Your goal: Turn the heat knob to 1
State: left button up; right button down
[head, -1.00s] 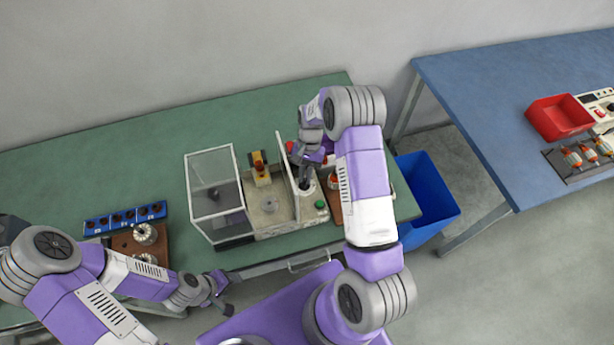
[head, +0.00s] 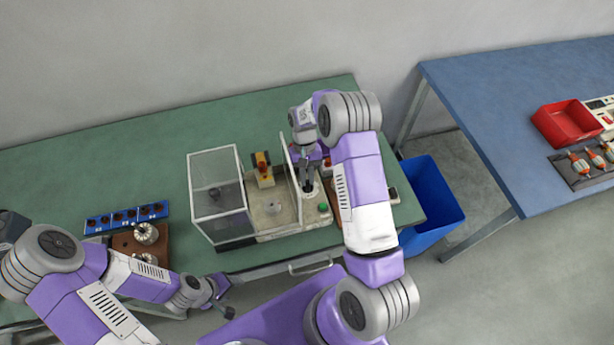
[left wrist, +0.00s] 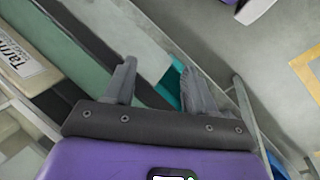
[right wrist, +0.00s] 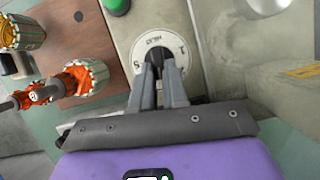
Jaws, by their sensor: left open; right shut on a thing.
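The heat knob is a dark knob (right wrist: 159,58) on a round white dial (right wrist: 148,44) with printed marks, on the top of the beige machine (head: 285,217). In the right wrist view my right gripper (right wrist: 159,72) is shut on the knob, with a finger on each side of it. The fingers hide part of the dial, so I cannot tell the exact setting. In the head view my right gripper (head: 307,180) is over the machine's right part. My left gripper (head: 222,298) is open and empty in front of the table; its spread fingers show in the left wrist view (left wrist: 155,85).
A green button (right wrist: 117,5) is beside the dial. A brown board with wound armatures (right wrist: 85,77) lies right of the machine. A clear guard box (head: 218,195) stands at the machine's left. A blue bin (head: 432,205) stands between the tables. The green table's back left (head: 90,165) is clear.

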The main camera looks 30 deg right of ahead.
jog(key=c, duration=1.1)
grip_release()
jog(key=shift+c, duration=0.2)
jog(key=shift+r, duration=0.1)
jog(key=v, duration=0.7)
jog(key=shift+r, duration=0.2)
jog(key=shift+w, duration=0.1)
